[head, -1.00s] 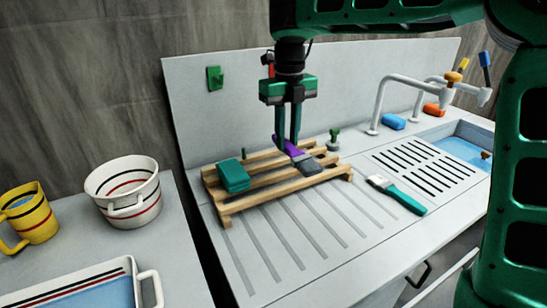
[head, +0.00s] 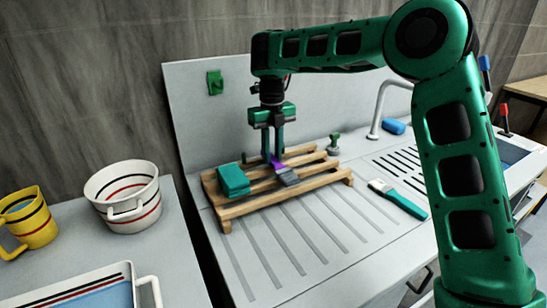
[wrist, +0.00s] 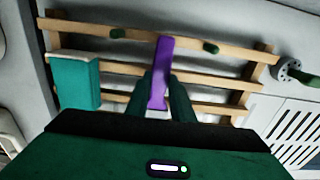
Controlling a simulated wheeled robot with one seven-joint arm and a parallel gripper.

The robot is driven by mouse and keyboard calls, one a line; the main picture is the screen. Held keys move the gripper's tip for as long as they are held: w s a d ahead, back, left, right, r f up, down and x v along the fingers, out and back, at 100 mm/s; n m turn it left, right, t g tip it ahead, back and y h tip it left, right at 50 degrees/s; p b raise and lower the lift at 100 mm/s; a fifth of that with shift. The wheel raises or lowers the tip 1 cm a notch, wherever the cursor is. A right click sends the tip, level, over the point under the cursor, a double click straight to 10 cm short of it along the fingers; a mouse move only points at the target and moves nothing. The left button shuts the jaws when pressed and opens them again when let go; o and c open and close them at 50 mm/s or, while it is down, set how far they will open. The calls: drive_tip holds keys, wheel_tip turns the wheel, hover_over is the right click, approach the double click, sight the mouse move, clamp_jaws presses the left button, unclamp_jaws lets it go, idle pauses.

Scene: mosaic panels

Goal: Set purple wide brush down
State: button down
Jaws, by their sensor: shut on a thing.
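The purple wide brush (head: 287,175) has a purple handle and a grey head. It is at the wooden slatted rack (head: 240,209), over its middle slats. My gripper (head: 274,160) is shut on the purple handle, pointing down. In the wrist view the purple handle (wrist: 162,68) lies between my fingers (wrist: 160,100), with the slats of the rack (wrist: 205,66) below. The brush head is hidden in that view. I cannot tell whether the brush touches the slats.
A teal block (head: 233,180) lies on the rack's left part. A green-handled brush (head: 400,198) lies on the drainboard to the right. A green peg-like fitting (head: 333,142) stands behind the rack. A white pot (head: 125,195) and yellow mug (head: 26,222) stand on the left counter.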

sight(272, 158)
drive_tip(key=shift+f, duration=0.65)
drive_tip(key=c, duration=1.5)
unclamp_jaws()
drive_tip(key=shift+c, duration=0.2)
wheel_tip(272, 158, up, 12)
drive_tip(key=shift+d+r, duration=0.1)
